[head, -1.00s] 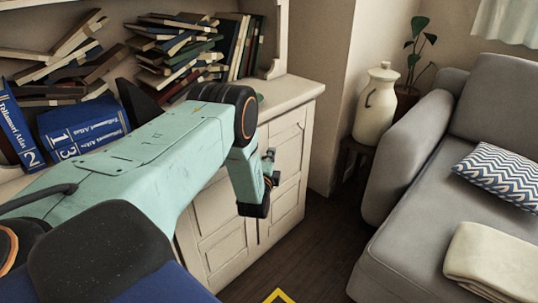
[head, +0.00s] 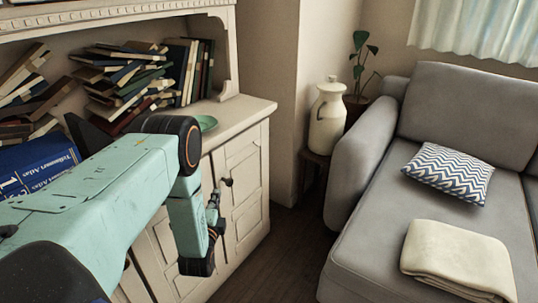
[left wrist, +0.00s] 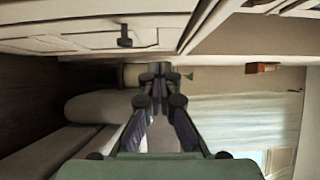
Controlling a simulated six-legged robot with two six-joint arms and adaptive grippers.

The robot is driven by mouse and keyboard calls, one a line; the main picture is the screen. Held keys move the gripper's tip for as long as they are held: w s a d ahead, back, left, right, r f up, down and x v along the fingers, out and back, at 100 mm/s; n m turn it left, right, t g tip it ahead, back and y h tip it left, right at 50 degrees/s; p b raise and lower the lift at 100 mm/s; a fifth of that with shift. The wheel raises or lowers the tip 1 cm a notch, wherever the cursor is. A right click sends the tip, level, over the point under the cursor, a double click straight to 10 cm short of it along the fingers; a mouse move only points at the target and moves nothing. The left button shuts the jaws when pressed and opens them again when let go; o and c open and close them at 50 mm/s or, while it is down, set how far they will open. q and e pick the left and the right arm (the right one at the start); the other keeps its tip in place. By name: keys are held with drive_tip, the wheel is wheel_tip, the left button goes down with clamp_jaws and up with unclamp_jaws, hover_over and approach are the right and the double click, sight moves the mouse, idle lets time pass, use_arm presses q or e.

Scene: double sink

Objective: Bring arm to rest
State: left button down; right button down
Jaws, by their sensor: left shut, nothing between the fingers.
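My left arm comes in from the left in the head view, bent down at a joint in front of the white cabinet (head: 245,185). My left gripper (head: 214,212) is small and partly hidden by its own wrist, near the cabinet doors and apart from the books. In the left wrist view the two fingers of my left gripper (left wrist: 160,78) run together at their tips, shut with nothing held. My right gripper does not show.
Stacked books (head: 125,85) and blue atlases (head: 38,165) fill the cabinet's shelf; a green dish (head: 206,122) sits on its top. A cream jug (head: 327,118) stands on a small stool. A grey sofa (head: 375,235) bears a zigzag cushion (head: 449,173) and folded blanket (head: 458,258). Dark floor (head: 285,245) lies between.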

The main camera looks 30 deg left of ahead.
use_arm(q)
drive_tip(key=s+d+f+n+g+h, duration=0.5)
drive_tip(key=s+d+f+n+g, duration=0.4)
drive_tip(key=s+d+f, duration=0.4)
drive_tip(key=s+d+r+n+g+h, duration=0.1)
drive_tip(key=s+d, duration=0.4)
drive_tip(key=s, duration=0.6)
drive_tip(key=s+d+r+n+g+h, duration=0.2)
drive_tip(key=s+d+g, duration=0.3)
drive_tip(key=s, duration=0.5)
drive_tip(key=shift+s+d+r+n+g+h, duration=0.2)
drive_tip(key=shift+s+d+n+g+h, duration=0.15)
drive_tip(key=shift+d, duration=0.45)
